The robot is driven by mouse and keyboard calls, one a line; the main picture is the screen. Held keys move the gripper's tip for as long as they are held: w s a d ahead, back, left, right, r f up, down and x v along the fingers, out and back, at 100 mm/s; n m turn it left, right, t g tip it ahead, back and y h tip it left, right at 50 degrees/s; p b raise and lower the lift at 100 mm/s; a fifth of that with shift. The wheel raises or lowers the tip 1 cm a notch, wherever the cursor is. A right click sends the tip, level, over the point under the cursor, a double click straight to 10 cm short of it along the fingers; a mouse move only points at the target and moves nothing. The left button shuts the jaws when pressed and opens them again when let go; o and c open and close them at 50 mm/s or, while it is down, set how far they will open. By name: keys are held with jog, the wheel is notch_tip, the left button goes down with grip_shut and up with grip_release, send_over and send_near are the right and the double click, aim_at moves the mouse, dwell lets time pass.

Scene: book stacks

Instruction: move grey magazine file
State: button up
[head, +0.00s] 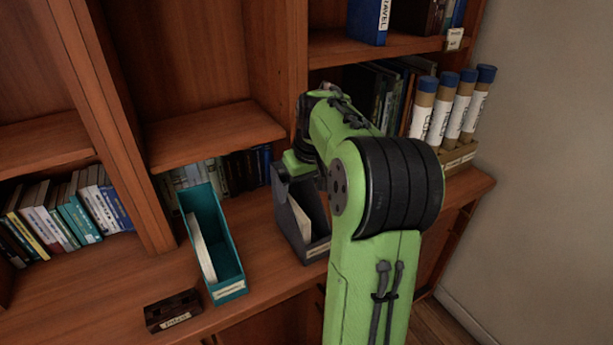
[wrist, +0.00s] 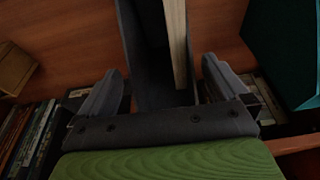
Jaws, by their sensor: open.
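The grey magazine file (head: 288,221) stands on the wooden counter, partly hidden behind my arm in the head view, with pale papers in it. My gripper (head: 300,178) is at the file's back upper end. In the wrist view, the open fingers of my gripper (wrist: 163,82) are on either side of the grey file (wrist: 147,70), with gaps visible between them and its walls. Whether either finger touches the file lower down cannot be told.
A teal magazine file (head: 228,262) stands to the left, with a dark labelled box (head: 173,311) near the counter's front edge. Rows of books (head: 75,215) fill the shelves behind. Capped tubes (head: 441,112) stand in a holder at the right. Bare counter lies between the files.

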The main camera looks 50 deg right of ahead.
jog(key=b+x, duration=0.1)
jog(key=x, duration=0.4)
jog(key=shift+w+f+b, duration=0.1)
jog(key=shift+f+b, duration=0.2)
jog(key=shift+b, duration=0.05)
